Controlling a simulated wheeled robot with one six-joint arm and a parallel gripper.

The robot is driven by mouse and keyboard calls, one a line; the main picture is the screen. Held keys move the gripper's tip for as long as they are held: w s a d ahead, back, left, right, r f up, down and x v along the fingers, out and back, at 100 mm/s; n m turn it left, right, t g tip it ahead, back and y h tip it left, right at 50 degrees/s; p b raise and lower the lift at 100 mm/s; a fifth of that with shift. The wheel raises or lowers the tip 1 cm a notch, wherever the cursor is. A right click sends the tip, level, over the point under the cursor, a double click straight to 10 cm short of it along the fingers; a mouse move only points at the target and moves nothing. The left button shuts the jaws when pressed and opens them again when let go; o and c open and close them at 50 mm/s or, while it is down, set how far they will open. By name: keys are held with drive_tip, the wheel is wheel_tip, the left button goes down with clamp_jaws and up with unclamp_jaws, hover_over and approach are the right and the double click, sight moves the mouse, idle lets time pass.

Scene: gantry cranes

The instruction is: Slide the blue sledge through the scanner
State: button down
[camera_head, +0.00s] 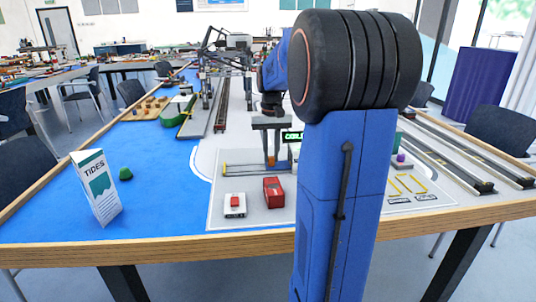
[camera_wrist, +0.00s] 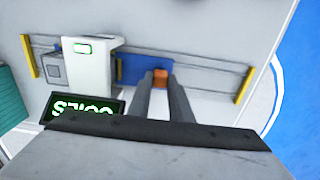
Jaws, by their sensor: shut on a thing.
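The blue sledge (camera_wrist: 133,69) lies on its rail track in the wrist view, and its left end reaches the edge of the white scanner (camera_wrist: 88,70). Any part under the scanner is hidden. An orange knob (camera_wrist: 160,77) stands at the sledge's right end. My gripper (camera_wrist: 161,84) is shut on this knob, with a finger on either side. In the head view my gripper (camera_head: 271,158) points down over the track, with the orange knob between its fingertips. My arm hides the scanner there.
Yellow end bars (camera_wrist: 245,84) close the track. A grey box (camera_wrist: 54,68) stands beyond the scanner. A lit sign (camera_wrist: 85,108) stands close to the scanner and my gripper.

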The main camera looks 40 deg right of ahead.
drive_tip(key=c, duration=1.6)
unclamp_jaws()
drive_tip(key=shift+r, duration=0.15)
wheel_tip(320, 180, up, 17)
drive_tip(key=shift+r, duration=0.1)
